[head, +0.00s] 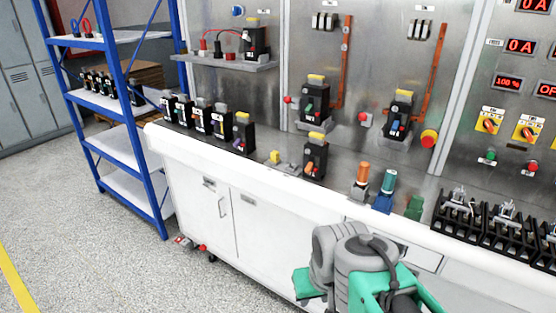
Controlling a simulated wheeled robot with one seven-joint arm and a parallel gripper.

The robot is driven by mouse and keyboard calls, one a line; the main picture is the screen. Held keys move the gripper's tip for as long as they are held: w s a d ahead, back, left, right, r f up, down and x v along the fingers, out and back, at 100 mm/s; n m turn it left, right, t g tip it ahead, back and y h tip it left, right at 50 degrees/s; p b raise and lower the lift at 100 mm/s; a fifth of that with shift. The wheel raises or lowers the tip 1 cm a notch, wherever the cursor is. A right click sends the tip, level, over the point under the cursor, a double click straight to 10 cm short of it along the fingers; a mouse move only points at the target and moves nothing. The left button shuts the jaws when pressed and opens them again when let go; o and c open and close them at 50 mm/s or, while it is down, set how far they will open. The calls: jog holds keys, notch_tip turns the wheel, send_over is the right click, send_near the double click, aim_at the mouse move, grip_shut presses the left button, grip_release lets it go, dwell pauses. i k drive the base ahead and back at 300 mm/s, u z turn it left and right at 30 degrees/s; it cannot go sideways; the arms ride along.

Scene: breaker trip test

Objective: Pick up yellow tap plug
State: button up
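A small yellow piece (275,157), which looks like the yellow tap plug, sits on the worktop near its front edge. It stands between a row of black breakers on the left and a single black breaker on the right, apart from both. It is too small to make out its details. Grey and green parts of my arm show at the bottom, in front of the bench. My gripper's fingertips cannot be made out in this view.
Several black breakers (242,134) with coloured tops stand left on the white bench (260,214). A black breaker (315,158), orange, blue and green pieces, and black open-topped units (458,215) stand right. A blue shelf rack (110,100) is at left. Left floor is clear.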

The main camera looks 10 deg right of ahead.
aim_at(275, 155)
jog(key=u, duration=0.45)
jog(key=i, duration=0.5)
jog(key=u, duration=0.65)
jog(key=i, duration=0.85)
jog(key=z, duration=0.25)
